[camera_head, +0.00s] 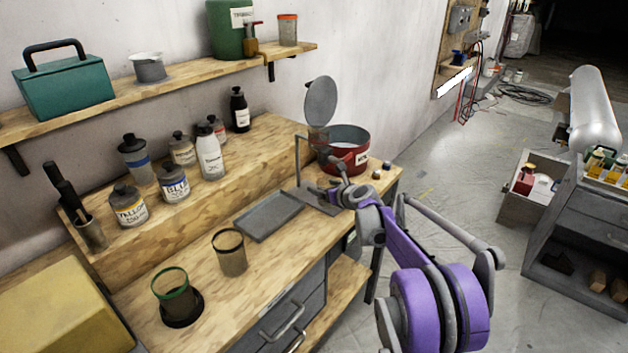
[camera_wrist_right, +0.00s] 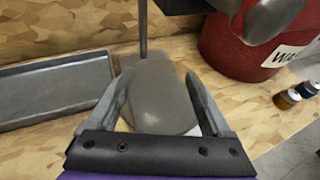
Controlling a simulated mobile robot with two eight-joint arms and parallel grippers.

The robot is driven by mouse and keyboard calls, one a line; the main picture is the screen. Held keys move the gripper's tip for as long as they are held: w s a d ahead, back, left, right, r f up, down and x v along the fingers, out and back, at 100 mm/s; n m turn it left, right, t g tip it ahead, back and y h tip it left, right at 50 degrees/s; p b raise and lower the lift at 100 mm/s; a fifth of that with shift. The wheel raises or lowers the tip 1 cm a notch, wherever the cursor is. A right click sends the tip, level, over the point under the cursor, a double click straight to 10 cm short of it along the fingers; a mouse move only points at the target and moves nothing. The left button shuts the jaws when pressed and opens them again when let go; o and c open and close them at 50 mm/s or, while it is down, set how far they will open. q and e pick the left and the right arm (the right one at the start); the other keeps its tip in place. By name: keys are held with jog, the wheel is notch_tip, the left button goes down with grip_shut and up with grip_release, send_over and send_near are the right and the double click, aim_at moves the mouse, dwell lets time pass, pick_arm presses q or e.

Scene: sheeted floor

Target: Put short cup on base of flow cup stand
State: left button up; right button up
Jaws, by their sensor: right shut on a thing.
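My right gripper (camera_head: 335,192) is at the flow cup stand, whose thin upright rod (camera_head: 297,165) rises from a flat grey base (camera_head: 314,201) on the bench. In the right wrist view my right gripper (camera_wrist_right: 158,90) has its two fingers on either side of a smooth grey rounded thing (camera_wrist_right: 155,95), which looks like the short cup. The stand's rod (camera_wrist_right: 143,32) is just behind it. The cup covers most of the base there, so I cannot tell whether it touches the base. My left gripper is not in view.
A red pot (camera_head: 346,153) stands close behind the gripper, with a grey disc (camera_head: 320,101) above it. A grey tray (camera_head: 268,215) lies left of the stand. A black-rimmed cup (camera_head: 231,258) and a green-rimmed cup (camera_head: 173,291) stand nearer. Several bottles line the raised shelf.

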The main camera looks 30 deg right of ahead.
aim_at(323, 183)
jog(key=w, duration=0.3)
jog(key=shift+w, duration=0.15)
jog(key=w, duration=0.3)
jog(key=shift+w+p, duration=0.25)
jog(key=shift+p, duration=0.15)
jog(key=shift+f, duration=0.65)
jog(key=shift+s+f, duration=0.1)
jog(key=shift+f, duration=0.05)
jog(key=shift+s, duration=0.1)
